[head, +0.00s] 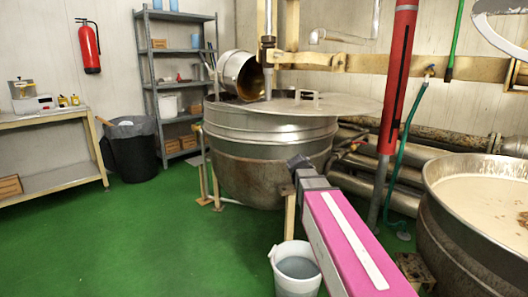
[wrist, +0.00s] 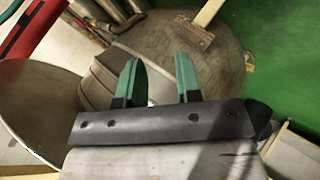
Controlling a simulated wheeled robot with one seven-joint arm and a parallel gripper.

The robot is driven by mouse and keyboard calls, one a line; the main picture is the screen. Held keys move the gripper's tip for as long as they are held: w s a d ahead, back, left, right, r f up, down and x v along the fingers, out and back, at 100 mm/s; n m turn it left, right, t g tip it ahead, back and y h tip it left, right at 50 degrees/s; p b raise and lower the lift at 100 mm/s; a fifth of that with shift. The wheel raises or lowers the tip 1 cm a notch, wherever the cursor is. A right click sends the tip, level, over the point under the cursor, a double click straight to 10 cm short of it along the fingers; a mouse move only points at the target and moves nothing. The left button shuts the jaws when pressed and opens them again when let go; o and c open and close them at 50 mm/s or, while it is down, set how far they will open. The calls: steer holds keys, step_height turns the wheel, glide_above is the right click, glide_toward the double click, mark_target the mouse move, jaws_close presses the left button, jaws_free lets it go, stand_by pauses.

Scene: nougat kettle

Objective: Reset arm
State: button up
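My arm (head: 350,240), with a pink and white link, reaches from the lower right of the head view toward the large steel kettle (head: 265,135). Its dark far end stands in front of the kettle's side; the fingers cannot be made out there. In the wrist view my gripper (wrist: 158,65) shows two green fingers standing well apart with nothing between them. A curved, brownish metal surface lies beyond the fingers, probably the kettle's side. Whether any part of the arm touches the kettle cannot be told.
A white bucket (head: 296,268) stands on the floor close beside my arm. A second vat (head: 450,225) with pale contents is at the right. A red post (head: 398,75) and a green hose (head: 408,130) rise nearby. Green floor (head: 150,235) is open at the left.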

steer(key=s+f+m+g+y, duration=0.5)
steer(key=s+f+g, duration=0.3)
steer(key=s+f, duration=1.5)
steer(key=shift+s+a+m, duration=0.3)
steer(key=shift+m, duration=0.4)
